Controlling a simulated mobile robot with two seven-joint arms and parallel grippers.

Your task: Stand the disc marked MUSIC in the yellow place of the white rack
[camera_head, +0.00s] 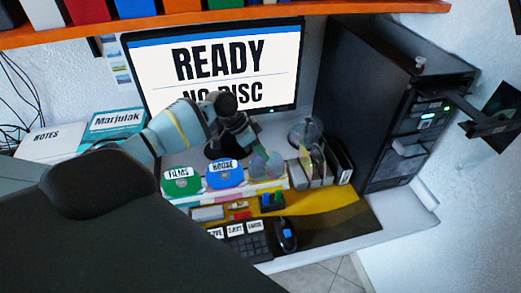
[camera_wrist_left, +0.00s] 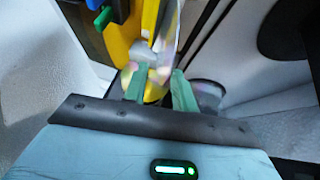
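My left gripper (camera_head: 252,150) is low in front of the monitor. Its green fingers (camera_wrist_left: 160,75) are spread apart in the wrist view. A shiny clear disc (camera_head: 266,165) is right at the fingertips. A shiny disc (camera_wrist_left: 170,32) shows near edge-on just beyond the fingers in the wrist view; I cannot tell whether they touch it. No MUSIC label is readable. A green FILMS disc (camera_head: 180,180) and a blue HOUSE disc (camera_head: 225,174) stand to the left of the clear disc, along a pale rack (camera_head: 240,189) with coloured strips. Yellow parts (camera_wrist_left: 118,38) show past the fingers. My right gripper is out of view.
The monitor (camera_head: 222,62) reads READY, NO DISC. Upright dividers (camera_head: 342,160) with a shiny disc among them stand at the right. A round clear dish (camera_head: 305,130) is behind them. A black tower (camera_head: 375,95), keypad (camera_head: 248,245) and mouse (camera_head: 286,235) are nearby.

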